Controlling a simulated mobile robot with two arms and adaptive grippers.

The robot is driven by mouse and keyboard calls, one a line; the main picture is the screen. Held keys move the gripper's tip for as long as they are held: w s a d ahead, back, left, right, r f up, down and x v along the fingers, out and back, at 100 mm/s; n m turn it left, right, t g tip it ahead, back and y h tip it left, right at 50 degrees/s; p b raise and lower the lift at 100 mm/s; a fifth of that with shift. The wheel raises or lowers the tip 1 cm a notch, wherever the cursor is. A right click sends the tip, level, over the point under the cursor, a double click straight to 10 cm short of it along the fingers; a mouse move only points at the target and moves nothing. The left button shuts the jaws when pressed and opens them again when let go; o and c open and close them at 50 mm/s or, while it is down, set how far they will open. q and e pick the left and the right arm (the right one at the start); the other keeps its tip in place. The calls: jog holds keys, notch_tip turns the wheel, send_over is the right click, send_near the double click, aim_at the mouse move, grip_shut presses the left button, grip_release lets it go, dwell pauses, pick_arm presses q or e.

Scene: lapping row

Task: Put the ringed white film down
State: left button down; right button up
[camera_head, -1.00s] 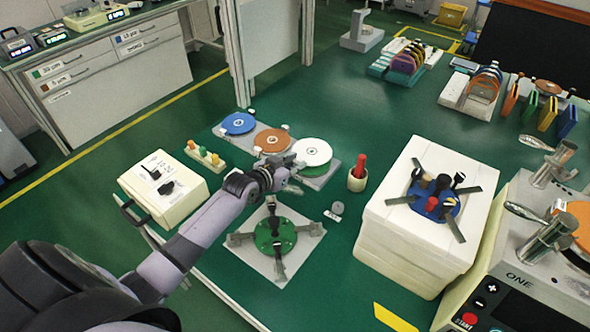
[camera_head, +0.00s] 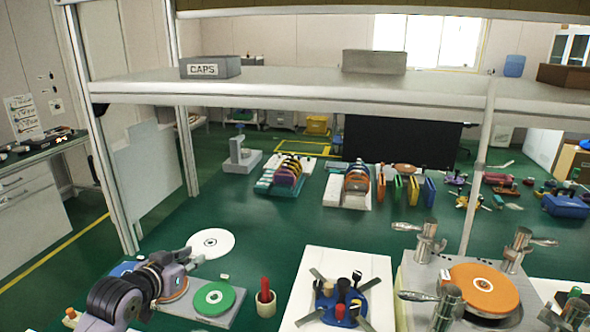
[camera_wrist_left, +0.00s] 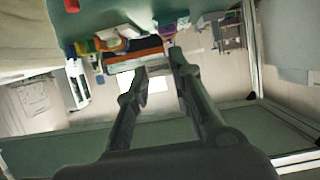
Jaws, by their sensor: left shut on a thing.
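The ringed white film (camera_head: 211,243) is a thin white disc with a small ringed centre. My left gripper (camera_head: 191,257) is shut on its near left edge and holds it up above the bench, behind the green disc (camera_head: 214,297). In the left wrist view my left gripper (camera_wrist_left: 158,66) shows as two dark fingers with a gap between them; I cannot clearly make out the film there. My right gripper is not in view.
A cup with a red-handled tool (camera_head: 265,298) stands to the right.

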pick_arm(q)
jog(key=s+d+r+n+y, duration=0.2)
jog(key=s+d+r, duration=0.9)
jog(key=w+a+f+m+h, duration=0.2)
jog(key=w+a+f, duration=0.9)
jog(key=a, duration=0.2)
jog(key=shift+w+f, duration=0.25)
jog(key=shift+f, duration=0.05)
jog(key=shift+f, duration=0.15)
notch_tip(320, 180, down, 19)
jog(key=shift+f, duration=0.15)
jog(key=shift+f, duration=0.1)
